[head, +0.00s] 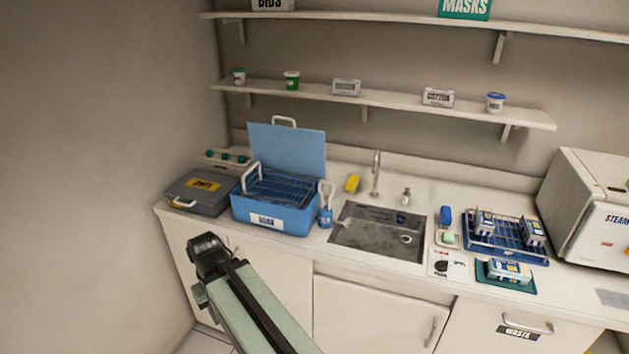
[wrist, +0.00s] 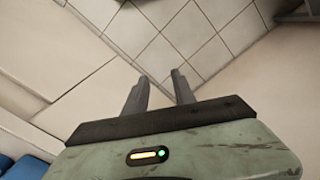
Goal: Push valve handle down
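No part is clearly marked as a valve handle. A tall metal faucet (head: 376,172) stands behind the sink (head: 385,232); a lever on it is too small to make out. A beige unit with several green knobs (head: 224,157) sits at the back left of the counter. My gripper (wrist: 160,80) shows in the wrist view with its two grey fingers apart and nothing between them, above floor tiles. In the head view my arm reaches up from the bottom, its dark end in front of the left cabinets, apart from the counter items; the fingers cannot be made out there.
A blue box (head: 275,212) with an open lid and a grey case (head: 200,192) stand left of the sink. A blue rack (head: 505,240) and a white steam unit (head: 590,205) stand right. Shelves (head: 390,100) hang above. Tiled floor (wrist: 185,40) lies below.

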